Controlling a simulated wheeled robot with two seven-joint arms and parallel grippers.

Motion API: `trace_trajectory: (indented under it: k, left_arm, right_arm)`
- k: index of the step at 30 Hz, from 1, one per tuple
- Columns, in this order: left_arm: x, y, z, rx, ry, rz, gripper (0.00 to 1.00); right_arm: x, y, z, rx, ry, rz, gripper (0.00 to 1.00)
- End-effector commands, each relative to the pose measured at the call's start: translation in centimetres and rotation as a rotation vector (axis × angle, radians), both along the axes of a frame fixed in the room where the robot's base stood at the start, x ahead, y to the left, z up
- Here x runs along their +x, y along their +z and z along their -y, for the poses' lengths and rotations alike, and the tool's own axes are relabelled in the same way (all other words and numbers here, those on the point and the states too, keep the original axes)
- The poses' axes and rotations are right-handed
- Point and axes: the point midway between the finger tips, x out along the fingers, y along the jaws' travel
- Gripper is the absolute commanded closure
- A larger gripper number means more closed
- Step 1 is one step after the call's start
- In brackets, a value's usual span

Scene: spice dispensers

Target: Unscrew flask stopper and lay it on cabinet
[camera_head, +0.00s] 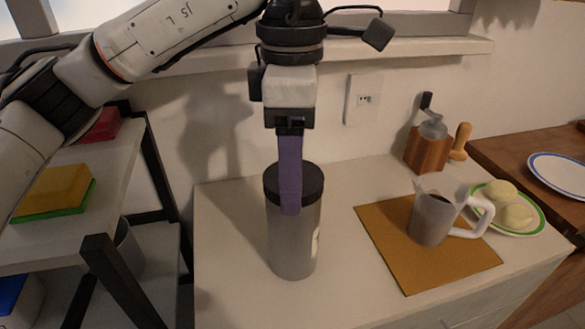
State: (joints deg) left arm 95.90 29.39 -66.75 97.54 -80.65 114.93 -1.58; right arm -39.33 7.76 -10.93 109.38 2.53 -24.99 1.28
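The flask (292,245) is a tall grey cylinder standing upright on the white cabinet top (222,250). Its black stopper (276,184) sits on top of the flask. My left gripper (290,203) points straight down over the flask. One purple finger shows in front of the stopper and reaches just below its lower edge. The other finger is hidden, so I cannot tell whether the fingers touch or clamp the stopper. My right gripper is out of view.
To the right, a grey mug (432,220) stands on a brown mat (385,233), beside a plate (535,214) with pale round items. A wooden grinder (427,150) stands at the back. A black-framed shelf (105,245) is at left. Cabinet space left of the flask is clear.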

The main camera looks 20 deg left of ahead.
Motion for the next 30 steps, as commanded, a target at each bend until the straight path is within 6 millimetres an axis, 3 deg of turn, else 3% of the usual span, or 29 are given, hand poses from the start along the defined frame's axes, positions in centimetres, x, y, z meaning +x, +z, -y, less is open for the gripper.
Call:
trace_trajectory:
  k: [4,14,25,26,28,30]
  left_arm:
    - [-0.02,0.01,-0.03,0.000,0.103,0.000,0.60]
    - [-0.03,0.01,-0.02,0.000,0.130,-0.001,0.60]
    - [-0.08,0.00,0.02,0.000,0.660,-0.001,0.60]
    - [-0.09,0.07,0.03,0.000,0.647,-0.001,0.42]
    - [-0.08,0.08,0.04,0.000,0.643,-0.001,0.54]
    - [-0.08,0.08,0.04,0.000,0.642,-0.001,0.57]
  right_arm:
    - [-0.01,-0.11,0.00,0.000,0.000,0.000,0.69]
    - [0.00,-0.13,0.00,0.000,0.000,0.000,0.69]
    - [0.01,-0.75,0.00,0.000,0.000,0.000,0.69]
    - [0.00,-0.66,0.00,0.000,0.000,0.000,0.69]
    - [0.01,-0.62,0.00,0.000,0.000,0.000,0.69]
    - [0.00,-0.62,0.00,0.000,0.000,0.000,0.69]
